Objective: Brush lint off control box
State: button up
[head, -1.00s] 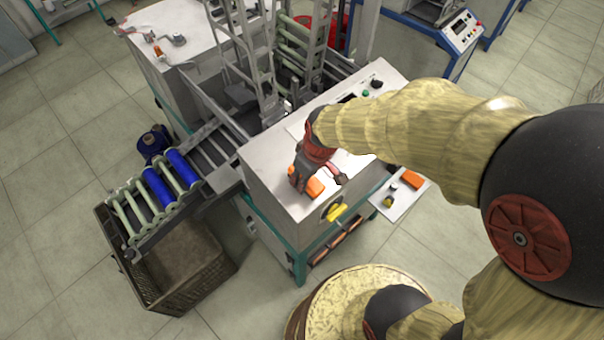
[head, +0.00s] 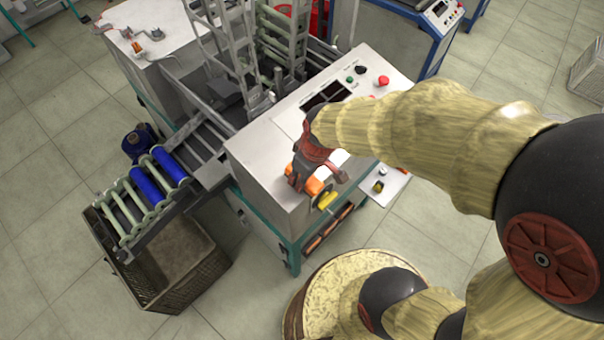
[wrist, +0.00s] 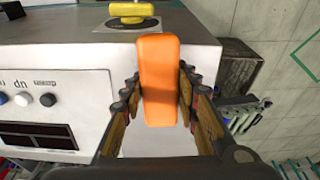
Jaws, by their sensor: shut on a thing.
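The control box (head: 262,150) is a pale cabinet with a display, several buttons and a red knob (head: 383,80) on its sloping top. My gripper (head: 300,184) is at its front edge, beside a yellow switch handle (head: 327,200). It is shut on an orange brush handle (wrist: 158,75), which also shows in the head view (head: 315,186). In the wrist view the handle stands between the two fingers, over the pale panel (wrist: 75,65). I cannot make out bristles or lint. My arm hides part of the panel's right side.
A side shelf (head: 394,188) with small items juts out at the right of the box, partly behind my arm. Rollers with blue bobbins (head: 150,188) extend left over a brown crate (head: 168,270).

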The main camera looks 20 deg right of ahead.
jog(key=shift+p+v, duration=1.65)
jog(key=shift+v, duration=1.05)
jog(key=shift+p+v, duration=1.15)
jog(key=shift+v, duration=0.35)
jog(key=shift+w, duration=0.1)
jog(key=shift+f, duration=0.1)
